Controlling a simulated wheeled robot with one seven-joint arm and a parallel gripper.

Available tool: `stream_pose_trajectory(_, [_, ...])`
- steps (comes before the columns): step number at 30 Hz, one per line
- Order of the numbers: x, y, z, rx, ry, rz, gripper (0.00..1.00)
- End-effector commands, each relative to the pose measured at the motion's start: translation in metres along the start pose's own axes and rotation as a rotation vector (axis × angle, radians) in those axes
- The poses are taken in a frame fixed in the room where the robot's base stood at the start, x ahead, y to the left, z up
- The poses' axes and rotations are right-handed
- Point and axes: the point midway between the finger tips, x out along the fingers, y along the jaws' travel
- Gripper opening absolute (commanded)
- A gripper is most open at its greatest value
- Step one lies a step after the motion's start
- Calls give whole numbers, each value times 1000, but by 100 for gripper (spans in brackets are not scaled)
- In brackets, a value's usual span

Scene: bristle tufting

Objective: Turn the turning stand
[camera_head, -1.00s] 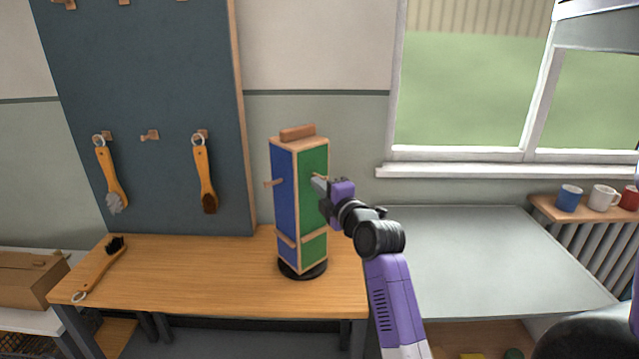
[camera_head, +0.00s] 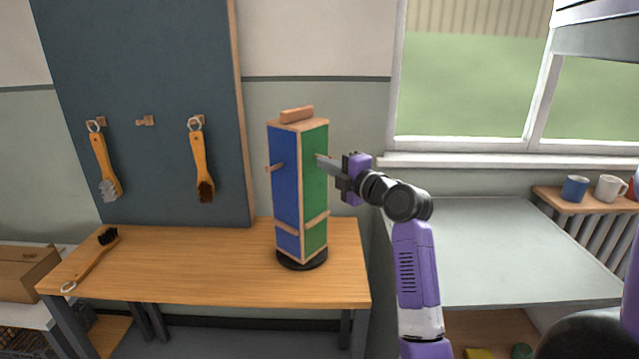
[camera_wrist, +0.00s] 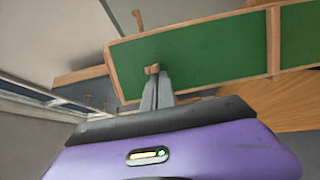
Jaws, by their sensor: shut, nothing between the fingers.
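The turning stand (camera_head: 286,190) is a tall upright box on a round black base, standing on the wooden bench. Its blue face is at left and its green face at right, both with wooden edging; a wooden block tops it. A peg (camera_head: 275,167) sticks out of the blue face. My gripper (camera_head: 322,159) is at the green face, coming from the right, shut and empty. In the wrist view, the fingertips (camera_wrist: 156,84) are at a small wooden peg (camera_wrist: 152,69) on the green face (camera_wrist: 195,55); I cannot tell whether they touch it.
The wooden bench (camera_head: 200,265) is clear around the stand except for a brush (camera_head: 92,258) at its left end. Two brushes hang on the dark board (camera_head: 165,60) behind. A grey table (camera_head: 470,235) lies right, with mugs (camera_head: 575,189) on a shelf beyond.

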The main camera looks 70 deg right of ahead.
Motion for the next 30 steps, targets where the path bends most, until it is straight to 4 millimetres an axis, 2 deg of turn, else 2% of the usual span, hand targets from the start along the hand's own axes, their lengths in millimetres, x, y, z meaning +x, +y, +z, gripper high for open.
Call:
stream_pose_trajectory(1, [0, -9, 6, -2, 23, 4, 0])
stream_pose_trajectory(19, [10, -6, 46, -1, 381, 1, 0])
stream_pose_trajectory(30, [20, -3, 63, 0, 377, 0, 0])
